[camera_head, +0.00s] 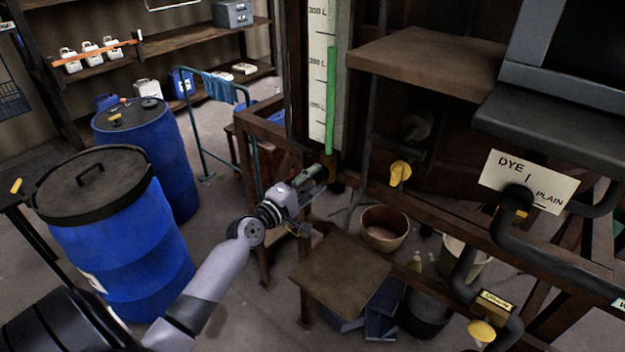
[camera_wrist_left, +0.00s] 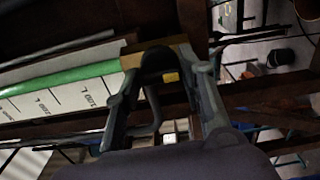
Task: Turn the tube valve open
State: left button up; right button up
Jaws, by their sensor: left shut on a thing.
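The level tube (camera_head: 331,100) stands in front of a white scale board and shows green fill; its green length also shows in the left wrist view (camera_wrist_left: 60,78). The tube valve sits at the tube's lower end, with a brass-coloured body (camera_wrist_left: 128,60) and a dark curved part between my fingers. My left gripper (camera_head: 322,174) reaches the foot of the tube from the left. In the left wrist view its fingers (camera_wrist_left: 160,75) lie on both sides of the valve, shut on it. The fingers partly hide the valve, and I cannot tell its turn angle. My right gripper is out of view.
A yellow-handled valve (camera_head: 400,173) is right of the tube, under a wooden shelf (camera_head: 430,60). A "DYE 1 PLAIN" sign (camera_head: 528,182) hangs farther right. Blue barrels (camera_head: 120,245) stand left. A small wooden table (camera_head: 350,268) and a bowl (camera_head: 385,228) are below.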

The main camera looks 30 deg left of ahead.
pick_arm(q)
jog(key=o, duration=1.1)
jog(key=shift+o, duration=0.2)
jog(key=s+a, duration=0.1)
jog(key=s, duration=1.1)
